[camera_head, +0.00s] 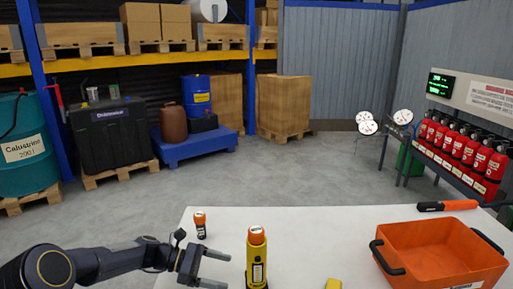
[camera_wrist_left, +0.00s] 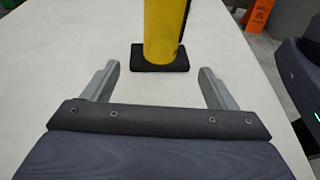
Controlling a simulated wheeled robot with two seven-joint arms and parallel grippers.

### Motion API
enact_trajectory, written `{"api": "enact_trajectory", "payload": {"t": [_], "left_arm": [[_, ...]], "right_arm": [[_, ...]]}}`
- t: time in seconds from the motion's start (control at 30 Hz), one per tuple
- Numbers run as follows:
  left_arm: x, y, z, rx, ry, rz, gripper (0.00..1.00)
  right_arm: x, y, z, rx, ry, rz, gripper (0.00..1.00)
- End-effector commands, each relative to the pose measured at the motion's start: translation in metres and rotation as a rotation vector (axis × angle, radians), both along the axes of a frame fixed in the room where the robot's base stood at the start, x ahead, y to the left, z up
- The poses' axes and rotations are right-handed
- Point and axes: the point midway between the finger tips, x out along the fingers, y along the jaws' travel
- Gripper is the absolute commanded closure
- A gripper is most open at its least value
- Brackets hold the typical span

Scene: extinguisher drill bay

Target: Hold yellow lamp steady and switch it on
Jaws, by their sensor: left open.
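The yellow lamp (camera_head: 256,262) stands upright on the white table, with an orange top and a label on its front. In the left wrist view the lamp's lower body (camera_wrist_left: 162,32) and its black base (camera_wrist_left: 160,58) show ahead of the fingers; its top is out of frame. My left gripper (camera_head: 215,268) is open and empty, just left of the lamp in the head view. In the left wrist view my open fingers (camera_wrist_left: 158,85) point toward the lamp, with a gap between. My right gripper is not in view.
The white table (camera_head: 320,225) also holds a small orange-and-black item (camera_head: 200,225), an orange crate (camera_head: 440,250) with black handles, an orange-and-black tool (camera_head: 447,206) and a yellow object (camera_head: 333,284) at the near edge.

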Motion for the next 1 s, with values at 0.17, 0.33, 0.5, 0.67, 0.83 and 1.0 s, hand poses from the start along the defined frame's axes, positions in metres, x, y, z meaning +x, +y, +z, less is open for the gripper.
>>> {"api": "enact_trajectory", "payload": {"t": [0.17, 0.33, 0.5, 0.67, 0.83, 1.0], "left_arm": [[-0.001, -0.020, -0.008, 0.000, -0.001, -0.003, 0.20], [-0.001, -0.045, -0.017, 0.001, -0.003, -0.005, 0.20], [-0.001, -0.068, -0.020, 0.000, -0.001, -0.004, 0.20], [-0.001, -0.082, -0.025, 0.002, -0.002, -0.003, 0.20], [-0.001, -0.091, -0.028, 0.002, -0.002, -0.003, 0.20], [-0.001, -0.092, -0.028, 0.002, -0.003, -0.002, 0.20]], "right_arm": [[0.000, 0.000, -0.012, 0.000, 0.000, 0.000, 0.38], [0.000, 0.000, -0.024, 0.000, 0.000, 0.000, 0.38], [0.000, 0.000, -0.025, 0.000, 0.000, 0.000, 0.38], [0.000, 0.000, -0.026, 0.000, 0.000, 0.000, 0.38], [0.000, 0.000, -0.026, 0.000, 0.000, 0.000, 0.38], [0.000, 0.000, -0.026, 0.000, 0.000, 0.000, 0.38]]}}
